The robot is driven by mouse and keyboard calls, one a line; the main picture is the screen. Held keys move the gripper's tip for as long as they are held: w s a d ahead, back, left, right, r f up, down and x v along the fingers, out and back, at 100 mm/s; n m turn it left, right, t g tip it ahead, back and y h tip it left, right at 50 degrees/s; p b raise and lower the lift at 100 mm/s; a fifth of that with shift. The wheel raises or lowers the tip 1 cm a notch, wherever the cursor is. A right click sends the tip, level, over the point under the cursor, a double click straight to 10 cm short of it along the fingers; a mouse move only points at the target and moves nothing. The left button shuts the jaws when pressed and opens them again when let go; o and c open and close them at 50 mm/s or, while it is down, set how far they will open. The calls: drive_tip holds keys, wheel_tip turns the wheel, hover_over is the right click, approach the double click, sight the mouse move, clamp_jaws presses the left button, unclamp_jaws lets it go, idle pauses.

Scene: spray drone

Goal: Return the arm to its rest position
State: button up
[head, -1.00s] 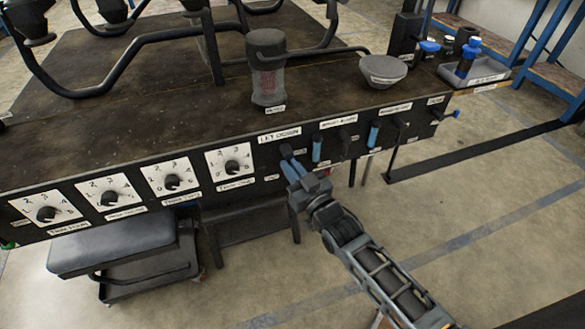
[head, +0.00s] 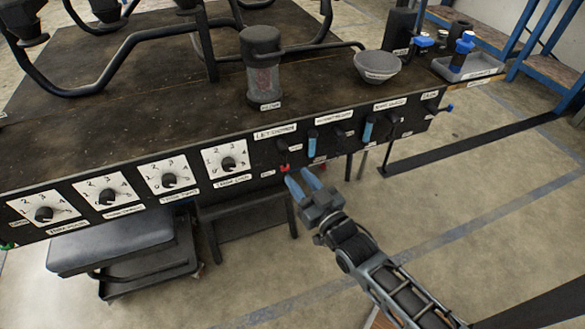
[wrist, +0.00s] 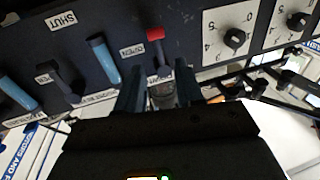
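My gripper (head: 303,183) is in front of the black control panel (head: 243,189), just below and right of a red-tipped lever (head: 284,168). Its two blue fingers are apart with nothing held between them. In the wrist view the fingers (wrist: 160,92) stand on either side of a gap, and the red-tipped lever (wrist: 155,34) shows beyond them. I cannot tell from these views whether a finger touches the lever. My arm (head: 375,270) stretches from the lower right toward the panel.
The panel's front carries several numbered dials (head: 228,163) and blue levers (head: 312,143). A canister (head: 262,70) and a grey bowl (head: 377,66) stand on top. A padded stool (head: 112,240) is below left. The floor to the right (head: 470,215) is mostly open.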

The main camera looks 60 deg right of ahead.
drive_tip(key=shift+v, duration=0.85)
drive_tip(key=s+a+r+n+g+y, duration=0.1)
drive_tip(key=s+a+r+y, duration=0.1)
drive_tip(key=s+a+r, duration=0.4)
drive_tip(key=s+a+r+n+y, duration=0.2)
drive_tip(key=s+a, duration=0.3)
drive_tip(key=s, duration=0.4)
drive_tip(key=s+a+r+n+g+y, duration=0.1)
drive_tip(key=s+a+r+y, duration=0.1)
drive_tip(key=s+a+r, duration=0.4)
wheel_tip(320, 180, up, 21)
drive_tip(key=s+y+p, duration=0.1)
drive_tip(key=s+p, duration=0.1)
drive_tip(key=p, duration=1.7)
drive_tip(key=shift+s+f+n, duration=0.2)
drive_tip(key=shift+s+n, duration=0.2)
drive_tip(key=shift+a, duration=0.1)
